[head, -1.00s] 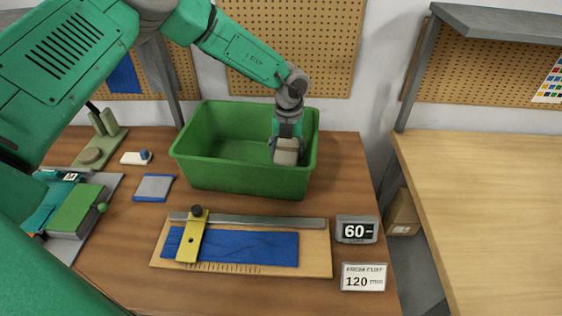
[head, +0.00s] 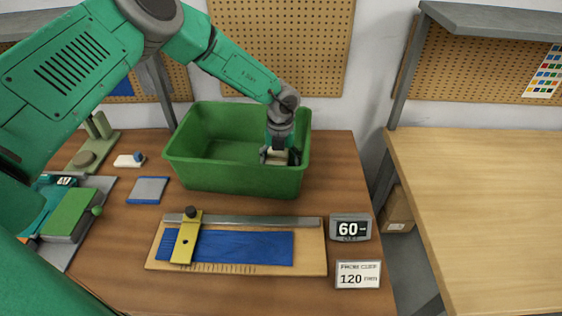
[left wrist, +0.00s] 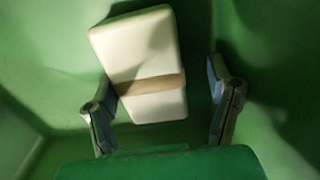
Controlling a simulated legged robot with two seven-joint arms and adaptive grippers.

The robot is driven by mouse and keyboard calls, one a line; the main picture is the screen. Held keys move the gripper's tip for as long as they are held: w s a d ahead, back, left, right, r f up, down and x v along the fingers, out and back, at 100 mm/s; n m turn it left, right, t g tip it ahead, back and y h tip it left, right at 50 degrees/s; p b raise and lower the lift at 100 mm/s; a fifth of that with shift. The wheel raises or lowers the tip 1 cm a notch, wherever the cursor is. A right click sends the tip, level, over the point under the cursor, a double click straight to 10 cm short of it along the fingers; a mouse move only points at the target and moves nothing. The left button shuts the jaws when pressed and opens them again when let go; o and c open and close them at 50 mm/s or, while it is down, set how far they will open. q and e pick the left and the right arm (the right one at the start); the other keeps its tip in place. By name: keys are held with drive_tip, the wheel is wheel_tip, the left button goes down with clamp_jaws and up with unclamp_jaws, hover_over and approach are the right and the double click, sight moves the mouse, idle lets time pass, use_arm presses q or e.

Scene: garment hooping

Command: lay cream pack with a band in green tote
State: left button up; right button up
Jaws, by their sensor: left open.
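The cream pack (left wrist: 137,50) with a tan band (left wrist: 150,85) around it lies inside the green tote (head: 235,178), tilted in the left wrist view. A small part of the cream pack also shows in the head view (head: 278,157), low at the tote's right side. My left gripper (head: 280,157) reaches down into the tote from above. In the left wrist view its two fingers (left wrist: 163,105) are spread wide, with the pack's banded end between them and a gap on the right side. Whether the left finger touches the pack is unclear. My right gripper is not in view.
A wooden board with blue cloth (head: 245,247) and a yellow clamp (head: 187,240) lies in front of the tote. A display (head: 350,228) and a "120 mm" sign (head: 358,274) stand at its right. A blue-grey pad (head: 147,190) lies left. The right table (head: 480,180) is bare.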

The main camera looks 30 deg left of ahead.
sight(278, 159)
use_arm(q)
drive_tip(key=r, duration=1)
drive_tip(key=shift+a+r, duration=0.25)
drive_tip(key=shift+a, duration=0.15)
drive_tip(key=shift+d+r, duration=0.3)
drive_tip(key=shift+r, duration=0.35)
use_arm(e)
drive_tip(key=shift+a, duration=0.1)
use_arm(q)
drive_tip(key=shift+a+f, duration=0.1)
drive_tip(key=shift+a, duration=0.25)
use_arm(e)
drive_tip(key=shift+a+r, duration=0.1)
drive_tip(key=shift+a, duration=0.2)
